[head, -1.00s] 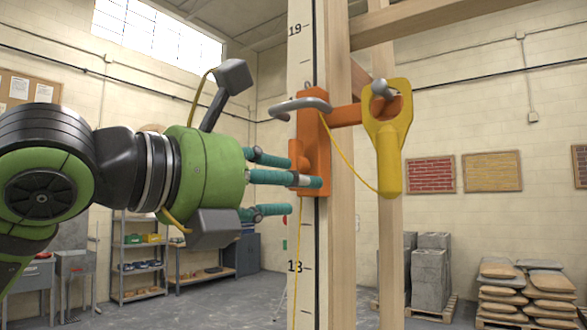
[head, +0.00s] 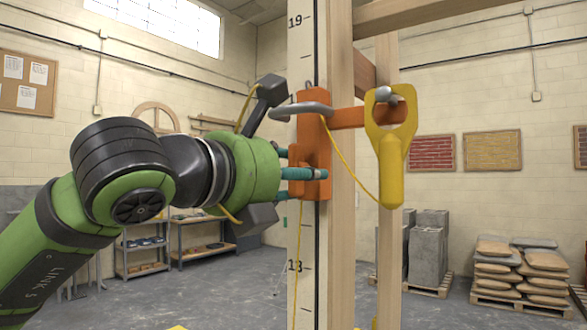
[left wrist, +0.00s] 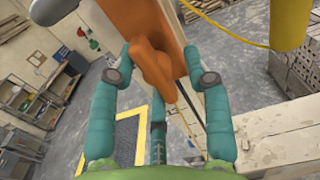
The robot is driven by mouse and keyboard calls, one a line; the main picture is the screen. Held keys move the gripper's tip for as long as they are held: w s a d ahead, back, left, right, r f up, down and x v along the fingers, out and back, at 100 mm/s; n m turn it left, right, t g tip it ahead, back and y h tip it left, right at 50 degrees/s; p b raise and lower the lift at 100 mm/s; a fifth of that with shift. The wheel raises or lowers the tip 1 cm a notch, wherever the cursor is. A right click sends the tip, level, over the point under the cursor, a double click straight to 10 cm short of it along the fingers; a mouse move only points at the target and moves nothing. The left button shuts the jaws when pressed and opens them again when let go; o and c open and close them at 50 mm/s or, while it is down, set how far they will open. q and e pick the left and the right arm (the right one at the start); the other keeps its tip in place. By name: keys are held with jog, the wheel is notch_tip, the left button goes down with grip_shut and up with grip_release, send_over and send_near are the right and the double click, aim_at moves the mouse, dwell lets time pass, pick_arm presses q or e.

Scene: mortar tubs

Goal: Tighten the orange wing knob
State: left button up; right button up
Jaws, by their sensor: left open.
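The orange wing knob (left wrist: 154,68) sticks out from the orange clamp block (head: 311,110) on the upright post. In the head view the knob is partly hidden by my fingers. My left gripper (head: 304,174) comes in from the left with teal fingers reaching to the block. In the left wrist view the three fingers of the gripper (left wrist: 158,74) are spread around the knob, one on each side and one below. They are open, and I cannot tell whether any finger touches it. My right gripper is out of view.
A yellow holder (head: 391,170) hangs to the right, with a thin yellow cord (head: 345,162) running from the block. The wooden post (head: 341,240) stands behind.

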pick_arm(q)
grip_shut()
jog(key=shift+f, duration=0.1)
jog(key=m+b, duration=0.2)
jog(key=m, duration=0.1)
jog(key=shift+f+b, duration=0.1)
jog(key=shift+b, duration=0.3)
jog(key=m+b, duration=0.1)
jog(key=m, duration=0.2)
jog(key=shift+w+a+m+b, duration=0.1)
jog(key=shift+m+b, duration=0.2)
jog(key=shift+b, duration=0.1)
jog(key=m, duration=0.2)
jog(key=shift+r+m+b, duration=0.25)
jog(key=shift+m+b, duration=0.05)
jog(key=shift+m, duration=0.1)
jog(key=m, duration=0.2)
jog(key=shift+m, duration=0.3)
jog(key=m, duration=0.5)
jog(key=shift+a+r+m, duration=0.1)
jog(key=shift+r+m, duration=0.15)
jog(key=shift+m, duration=0.15)
